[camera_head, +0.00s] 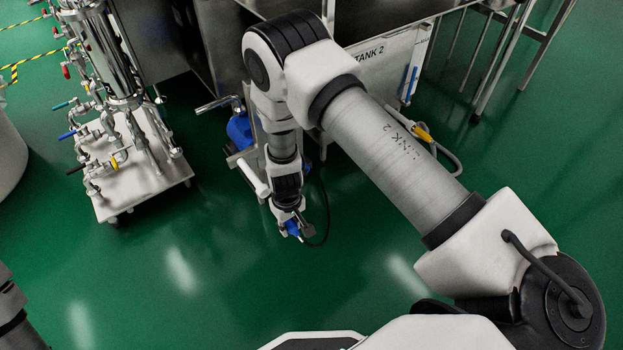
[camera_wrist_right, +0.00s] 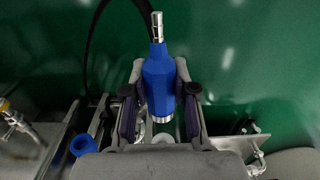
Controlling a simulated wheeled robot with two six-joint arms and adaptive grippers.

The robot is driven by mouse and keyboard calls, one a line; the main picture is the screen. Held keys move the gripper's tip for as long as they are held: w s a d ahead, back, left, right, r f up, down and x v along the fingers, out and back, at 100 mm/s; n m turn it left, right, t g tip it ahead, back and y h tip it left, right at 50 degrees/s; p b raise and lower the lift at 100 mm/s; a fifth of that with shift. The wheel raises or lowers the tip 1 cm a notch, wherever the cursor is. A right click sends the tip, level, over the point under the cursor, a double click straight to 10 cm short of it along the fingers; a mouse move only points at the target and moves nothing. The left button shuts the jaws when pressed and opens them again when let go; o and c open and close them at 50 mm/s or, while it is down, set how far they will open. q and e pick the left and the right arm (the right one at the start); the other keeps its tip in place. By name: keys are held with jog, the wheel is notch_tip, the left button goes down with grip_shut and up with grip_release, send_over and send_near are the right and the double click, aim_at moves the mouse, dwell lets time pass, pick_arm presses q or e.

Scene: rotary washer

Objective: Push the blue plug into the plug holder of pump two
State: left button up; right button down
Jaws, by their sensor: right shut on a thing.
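The blue plug (camera_wrist_right: 158,82) has a silver metal tip and is gripped between the two fingers of my right gripper (camera_wrist_right: 160,95). In the head view the blue plug (camera_head: 293,228) shows at the end of my right gripper (camera_head: 290,212), over the green floor beside the tank 2 unit. A blue pump body (camera_head: 240,130) sits to the left of my right forearm, partly hidden. In the right wrist view a blue round fitting (camera_wrist_right: 83,143) is at the lower left, apart from the plug; I cannot tell if it is the plug holder. My left gripper is out of view.
A steel trolley (camera_head: 150,180) with pipes and coloured valve handles stands at the left. The steel tank 2 unit (camera_head: 395,55) is behind my right arm. A dark cable (camera_head: 326,215) hangs near the plug. Open green floor lies in front.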

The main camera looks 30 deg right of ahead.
jog(key=shift+w+a, duration=0.1)
jog(key=shift+w, duration=1.35)
jog(key=w+b, duration=0.2)
jog(key=w, duration=0.1)
jog(key=shift+a, duration=0.15)
dwell(0.5)
jog(key=shift+p, duration=0.45)
dwell(0.4)
jog(key=shift+w, duration=0.65)
